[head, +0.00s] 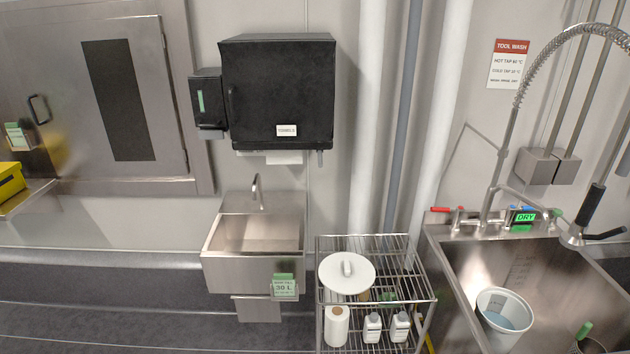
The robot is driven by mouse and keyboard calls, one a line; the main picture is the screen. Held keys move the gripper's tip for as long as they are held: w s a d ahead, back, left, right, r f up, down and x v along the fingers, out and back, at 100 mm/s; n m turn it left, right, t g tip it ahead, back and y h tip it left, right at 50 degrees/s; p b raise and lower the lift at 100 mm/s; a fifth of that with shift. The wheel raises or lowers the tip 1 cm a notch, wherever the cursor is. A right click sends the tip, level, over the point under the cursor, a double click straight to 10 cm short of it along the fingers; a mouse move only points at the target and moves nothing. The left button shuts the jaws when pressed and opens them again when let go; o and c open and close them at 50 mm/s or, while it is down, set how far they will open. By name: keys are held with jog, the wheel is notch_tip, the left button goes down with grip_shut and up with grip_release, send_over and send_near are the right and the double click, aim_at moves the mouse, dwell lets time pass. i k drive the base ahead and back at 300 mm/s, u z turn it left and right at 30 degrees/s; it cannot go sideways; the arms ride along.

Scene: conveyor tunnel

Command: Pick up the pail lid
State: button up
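The pail lid (345,280) is a round white disc with a raised grey-white handle across its middle. In the head view it lies on the top shelf of a wire rack (405,270), toward the rack's left side. Something tan shows just behind or under its right edge; I cannot tell what it is. A white pail (504,318) with bluish contents stands in the steel sink (462,282) to the right. My gripper is not in view.
A small hand basin (252,268) is left of the rack. A paper roll (336,326) and white bottles (372,329) stand on the lower shelf. Pipes rise behind the rack. A sprayer (594,205) hangs over the sink. A black dispenser (280,92) is on the wall.

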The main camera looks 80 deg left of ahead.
aim_at(343, 273)
jog(key=z, duration=0.1)
jog(key=k, duration=0.45)
jog(key=u, duration=2.05)
